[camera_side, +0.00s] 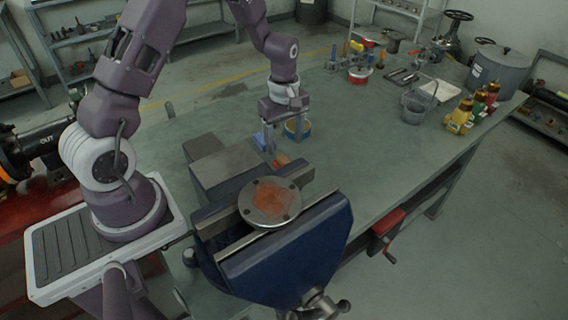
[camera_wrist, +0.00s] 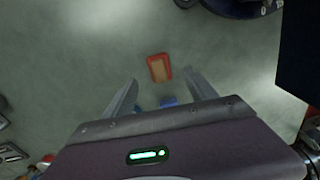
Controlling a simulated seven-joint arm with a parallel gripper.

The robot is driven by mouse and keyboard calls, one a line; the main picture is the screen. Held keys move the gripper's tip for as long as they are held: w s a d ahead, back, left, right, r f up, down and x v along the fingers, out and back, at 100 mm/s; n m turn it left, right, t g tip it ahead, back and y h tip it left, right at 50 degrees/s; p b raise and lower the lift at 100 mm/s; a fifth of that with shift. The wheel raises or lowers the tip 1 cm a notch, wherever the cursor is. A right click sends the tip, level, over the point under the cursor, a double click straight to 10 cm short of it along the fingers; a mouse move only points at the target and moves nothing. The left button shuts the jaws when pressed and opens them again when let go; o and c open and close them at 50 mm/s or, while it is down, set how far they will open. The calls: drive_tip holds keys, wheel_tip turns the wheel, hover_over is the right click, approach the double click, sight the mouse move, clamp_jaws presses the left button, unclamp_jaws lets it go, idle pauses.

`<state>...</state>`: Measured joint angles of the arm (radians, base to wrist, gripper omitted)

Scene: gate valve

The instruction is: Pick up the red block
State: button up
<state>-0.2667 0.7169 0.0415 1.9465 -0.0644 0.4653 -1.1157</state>
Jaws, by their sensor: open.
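The red block (camera_wrist: 160,68) lies on the bench; in the wrist view its rim is red and its middle tan. A small orange-red piece (camera_side: 282,159) behind the vise in the side view looks like the same block. My gripper (camera_side: 284,144) points down over the bench, its fingers apart and nothing held between them. In the wrist view the block appears just beyond and between the fingertips, with bench visible around it. How high the fingertips are above it is hard to tell.
A blue block (camera_side: 262,142) is beside a finger; blue also shows between the fingers in the wrist view (camera_wrist: 168,102). A yellow-and-blue round container (camera_side: 298,130) stands close by. The large blue vise (camera_side: 290,255), bearing a round flange (camera_side: 270,203), is in front.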

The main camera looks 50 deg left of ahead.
sight(284, 158)
drive_tip(key=f, duration=0.5)
drive_tip(key=a+f, duration=0.1)
drive_tip(key=f, duration=0.2)
drive_tip(key=shift+w+f, duration=0.1)
drive_tip(key=shift+w, duration=0.15)
drive_tip(key=shift+c, duration=0.4)
clamp_jaws()
